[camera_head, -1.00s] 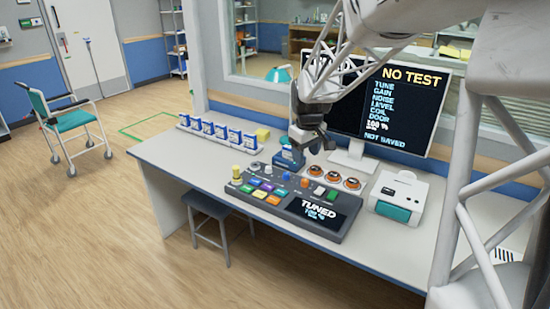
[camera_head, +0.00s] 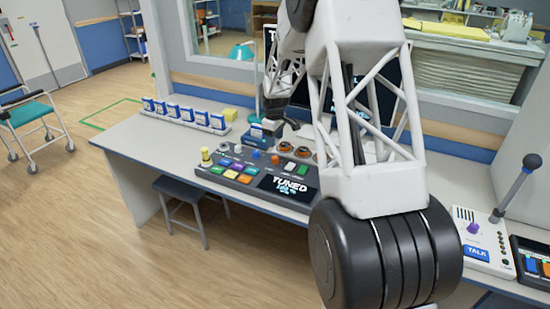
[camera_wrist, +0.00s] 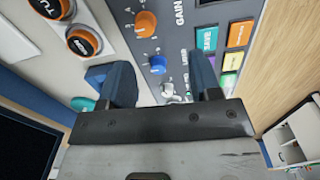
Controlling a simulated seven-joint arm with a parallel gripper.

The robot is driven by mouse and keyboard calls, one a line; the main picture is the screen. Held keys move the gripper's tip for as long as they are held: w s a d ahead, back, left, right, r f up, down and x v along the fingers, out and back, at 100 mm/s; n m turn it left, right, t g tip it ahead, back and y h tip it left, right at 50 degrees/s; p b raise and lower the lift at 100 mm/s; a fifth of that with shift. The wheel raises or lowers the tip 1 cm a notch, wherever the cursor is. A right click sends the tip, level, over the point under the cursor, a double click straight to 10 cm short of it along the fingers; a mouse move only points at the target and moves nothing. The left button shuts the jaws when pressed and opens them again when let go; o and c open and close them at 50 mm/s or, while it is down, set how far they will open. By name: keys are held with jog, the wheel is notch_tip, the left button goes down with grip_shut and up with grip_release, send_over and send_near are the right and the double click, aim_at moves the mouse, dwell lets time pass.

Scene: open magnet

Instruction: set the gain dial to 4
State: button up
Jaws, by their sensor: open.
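The grey control console (camera_head: 236,190) lies on the desk with coloured keys and a screen reading "TUNED". In the wrist view an orange dial (camera_wrist: 146,23) sits beside the printed word "GAIN", with scale marks around it. Its pointer is too small to read. A blue dial (camera_wrist: 157,64) and a silver toggle (camera_wrist: 168,90) follow below it. The orange dial also shows in the head view (camera_head: 275,159). My gripper (camera_wrist: 165,80) is open and empty, its fingers apart over the console near the toggle, with the orange dial beyond the fingertips. In the head view my arm partly hides the gripper.
Orange-and-black round knobs (camera_wrist: 84,41) stand on the desk beside the console. A row of blue-and-white boxes (camera_head: 187,113) stands at the back left. A panel with a lever and "TALK" key (camera_head: 476,252) is at the right. The monitor is mostly hidden behind my arm.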

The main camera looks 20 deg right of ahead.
aim_at(275, 157)
jog(key=shift+n, duration=0.3)
jog(key=w+f, duration=0.1)
jog(key=f, duration=0.1)
jog(key=w+d+f, duration=0.1)
jog(key=shift+w+d+f, duration=0.15)
jog(key=shift+w+f, duration=0.2)
jog(key=shift+w, duration=0.05)
jog(key=shift+f, duration=0.1)
jog(key=shift+f, duration=3.8)
jog(key=c, duration=0.9)
